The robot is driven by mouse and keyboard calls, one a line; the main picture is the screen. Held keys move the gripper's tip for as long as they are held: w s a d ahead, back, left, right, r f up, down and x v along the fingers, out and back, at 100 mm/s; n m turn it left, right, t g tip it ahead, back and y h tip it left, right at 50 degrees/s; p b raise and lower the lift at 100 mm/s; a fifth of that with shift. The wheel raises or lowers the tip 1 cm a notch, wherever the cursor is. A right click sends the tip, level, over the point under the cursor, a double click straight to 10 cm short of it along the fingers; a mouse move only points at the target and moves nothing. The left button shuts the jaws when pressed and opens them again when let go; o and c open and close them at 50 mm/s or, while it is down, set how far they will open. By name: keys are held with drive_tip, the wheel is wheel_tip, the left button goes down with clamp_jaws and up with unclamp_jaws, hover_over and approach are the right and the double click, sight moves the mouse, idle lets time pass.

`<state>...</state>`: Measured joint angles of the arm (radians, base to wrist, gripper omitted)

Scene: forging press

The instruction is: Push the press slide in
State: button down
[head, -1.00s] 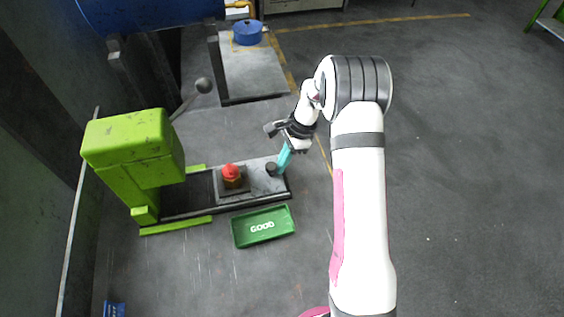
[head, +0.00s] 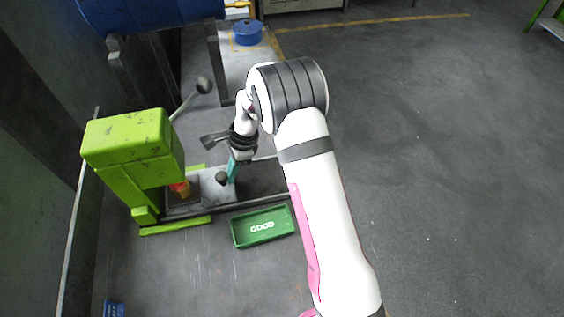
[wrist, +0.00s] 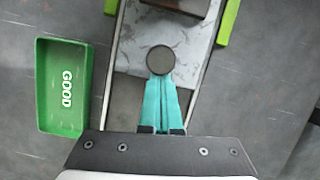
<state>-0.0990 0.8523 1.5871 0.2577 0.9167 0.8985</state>
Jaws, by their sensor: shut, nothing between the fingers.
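The press slide (head: 218,187) is a grey plate on rails, now partly under the green press (head: 130,150). A red-topped workpiece (head: 181,188) sits on its inner part, partly hidden by the press head. A dark round knob (head: 221,178) stands at the slide's outer end; it also shows in the wrist view (wrist: 160,60). My gripper (head: 231,176) has teal fingers, shut and empty, at the outer side of the knob. In the wrist view the fingertips (wrist: 160,78) meet the knob's near edge; whether they touch cannot be told for certain.
A green tray marked GOOD (head: 262,226) lies on the floor in front of the rails, left of the fingers in the wrist view (wrist: 63,87). A lever with a ball end (head: 204,85) rises behind the press. A blue pot (head: 247,32) stands at the back.

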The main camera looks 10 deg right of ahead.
drive_tip(key=shift+a+r, duration=0.1)
drive_tip(key=shift+a, duration=0.2)
drive_tip(key=d, duration=0.1)
drive_tip(key=d+r, duration=0.1)
drive_tip(key=d, duration=0.3)
drive_tip(key=shift+w+r, duration=0.3)
drive_tip(key=shift+w, duration=0.1)
drive_tip(key=v, duration=0.8)
drive_tip(key=s+r+n, duration=0.4)
drive_tip(key=s+r, duration=0.5)
drive_tip(key=s, duration=0.1)
drive_tip(key=s+d+n+h, duration=0.1)
drive_tip(key=s+n, duration=0.5)
drive_tip(key=s, duration=1.6)
drive_tip(key=shift+d+r+n+h, duration=0.3)
drive_tip(key=shift+n+h, duration=0.1)
drive_tip(key=shift+h, duration=0.2)
